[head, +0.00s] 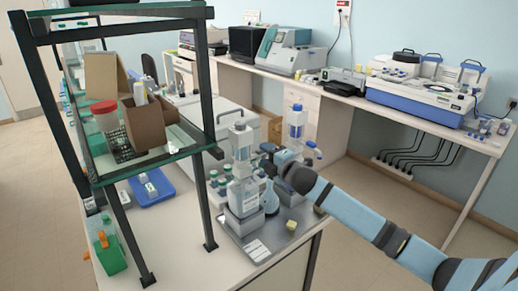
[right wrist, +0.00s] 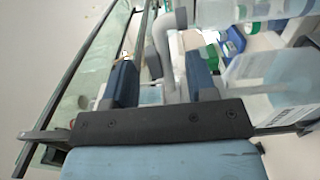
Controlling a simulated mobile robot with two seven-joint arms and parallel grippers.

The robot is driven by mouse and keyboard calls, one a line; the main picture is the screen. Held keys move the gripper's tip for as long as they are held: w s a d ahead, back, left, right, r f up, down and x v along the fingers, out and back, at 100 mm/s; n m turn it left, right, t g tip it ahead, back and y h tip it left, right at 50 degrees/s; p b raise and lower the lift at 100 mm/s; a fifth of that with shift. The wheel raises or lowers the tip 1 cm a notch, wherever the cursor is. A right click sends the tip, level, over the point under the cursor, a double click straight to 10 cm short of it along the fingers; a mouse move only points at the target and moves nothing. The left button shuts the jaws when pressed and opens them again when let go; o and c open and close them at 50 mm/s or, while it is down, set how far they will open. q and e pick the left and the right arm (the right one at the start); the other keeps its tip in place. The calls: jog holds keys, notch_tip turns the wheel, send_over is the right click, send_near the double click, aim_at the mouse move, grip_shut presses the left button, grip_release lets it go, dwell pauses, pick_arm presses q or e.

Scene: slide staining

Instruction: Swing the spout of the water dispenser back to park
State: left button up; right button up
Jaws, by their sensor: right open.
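Several bottle-top dispensers stand close together on the grey tray (head: 262,243) in the head view. A white-labelled dispenser bottle (head: 243,196) is at the front; a blue-labelled dispenser (head: 296,122) is at the back right. I cannot read which one holds water. My right gripper (head: 271,160) reaches in from the right at dispenser-top height. In the right wrist view its two blue fingers (right wrist: 160,66) are open, with a grey bent spout (right wrist: 164,48) showing between or just beyond them; contact is not clear. A labelled bottle (right wrist: 272,85) is close on the right.
A glass shelf frame (head: 205,85) with an open cardboard box (head: 148,125) stands left of the dispensers. A flask with blue liquid (head: 270,199) is below my gripper. Small vials (head: 221,183) stand left of the front bottle. A blue tray (head: 152,188) lies further left.

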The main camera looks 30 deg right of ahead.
aim_at(263, 154)
jog(key=shift+w+a, duration=0.1)
jog(key=shift+w, duration=1.85)
grip_shut()
